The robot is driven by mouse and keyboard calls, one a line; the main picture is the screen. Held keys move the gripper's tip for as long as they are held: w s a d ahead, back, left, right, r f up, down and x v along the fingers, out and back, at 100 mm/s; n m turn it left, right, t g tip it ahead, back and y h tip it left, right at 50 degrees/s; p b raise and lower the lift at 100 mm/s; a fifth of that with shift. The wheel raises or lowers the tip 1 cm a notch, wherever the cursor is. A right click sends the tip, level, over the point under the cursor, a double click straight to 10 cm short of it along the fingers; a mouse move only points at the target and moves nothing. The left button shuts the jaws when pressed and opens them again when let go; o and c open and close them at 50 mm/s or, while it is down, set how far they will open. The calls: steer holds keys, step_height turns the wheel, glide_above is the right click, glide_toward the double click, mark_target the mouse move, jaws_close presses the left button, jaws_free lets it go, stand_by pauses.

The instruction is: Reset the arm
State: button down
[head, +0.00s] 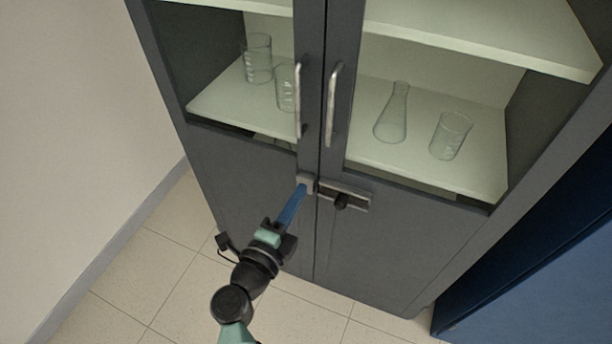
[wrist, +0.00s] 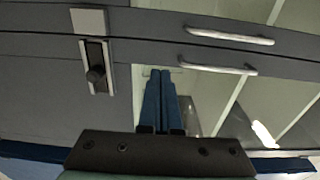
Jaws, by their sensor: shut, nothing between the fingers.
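My gripper (head: 302,190) has blue fingers and is in front of the grey cabinet (head: 240,170), near the seam between its two doors. The fingers are shut with nothing between them; the wrist view also shows the gripper (wrist: 160,75) with its two blue fingers side by side. The fingertips appear close to a small light latch plate (head: 307,182) just below the handles. I cannot tell whether they touch it. My arm reaches up from the bottom of the head view.
A slide bolt with a dark knob (head: 342,201) is on the right door. Two metal handles (head: 299,103) (head: 333,104) stand out above. Glassware, including a flask (head: 392,115), stands behind the glass. A wall (head: 70,120) is at left, a blue surface (head: 540,270) at right. Tiled floor (head: 150,285) is open at lower left.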

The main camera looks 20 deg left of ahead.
steer(key=shift+s+a, duration=0.1)
steer(key=shift+s, duration=0.85)
